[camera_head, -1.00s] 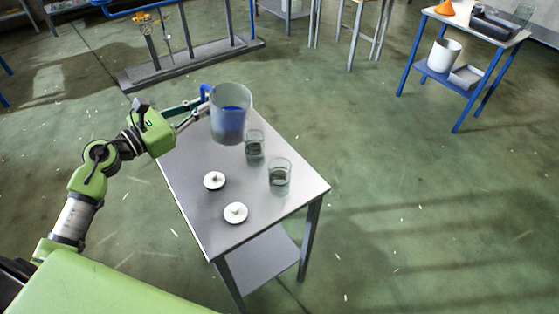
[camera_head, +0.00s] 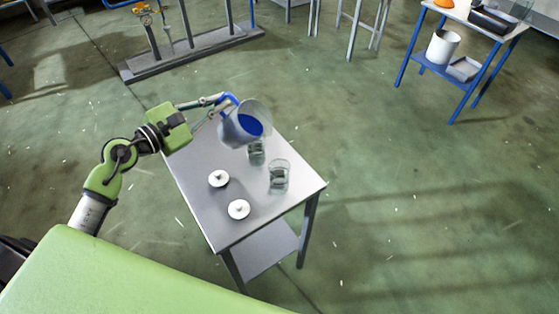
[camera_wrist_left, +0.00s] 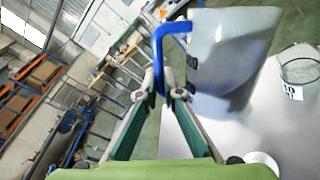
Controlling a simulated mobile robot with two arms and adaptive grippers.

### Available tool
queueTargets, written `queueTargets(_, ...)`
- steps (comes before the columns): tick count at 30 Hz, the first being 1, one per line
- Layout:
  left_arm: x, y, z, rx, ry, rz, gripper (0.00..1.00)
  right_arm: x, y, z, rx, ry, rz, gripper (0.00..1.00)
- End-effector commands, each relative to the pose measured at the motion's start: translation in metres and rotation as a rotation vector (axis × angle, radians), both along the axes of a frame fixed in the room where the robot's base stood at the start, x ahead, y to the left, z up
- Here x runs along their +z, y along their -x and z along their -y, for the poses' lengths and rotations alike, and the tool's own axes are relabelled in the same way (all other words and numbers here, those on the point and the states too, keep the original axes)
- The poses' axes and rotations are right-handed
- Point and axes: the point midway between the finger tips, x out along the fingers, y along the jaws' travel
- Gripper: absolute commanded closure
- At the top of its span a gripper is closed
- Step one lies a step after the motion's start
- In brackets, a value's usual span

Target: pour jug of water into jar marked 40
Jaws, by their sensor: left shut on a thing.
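The jug (camera_head: 236,131), a clear vessel with blue water and a blue handle, is tilted in the air over the far part of the metal table (camera_head: 265,210). My left gripper (camera_head: 222,101) is shut on its handle, which also shows in the left wrist view (camera_wrist_left: 165,38). One glass jar (camera_head: 256,154) stands just below the jug's lower side, its top partly hidden. A second jar (camera_head: 278,178) stands nearer and to the right. The left wrist view shows one jar (camera_wrist_left: 300,72) with a number label, probably 40. I cannot see a water stream. My right gripper is out of view.
Two white lids (camera_head: 218,179) (camera_head: 238,210) lie on the table left of the jars. A blue-framed cart (camera_head: 440,70) with a white bucket stands far right. The floor around the table is clear.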

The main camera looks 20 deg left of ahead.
Motion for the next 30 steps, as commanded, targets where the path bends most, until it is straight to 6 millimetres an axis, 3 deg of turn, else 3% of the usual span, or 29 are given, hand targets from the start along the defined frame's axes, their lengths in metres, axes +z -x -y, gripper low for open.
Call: queueTargets(30,0.008,0.001,0.006,0.001,-0.093,0.029,1.00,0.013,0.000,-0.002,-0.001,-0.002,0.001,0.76)
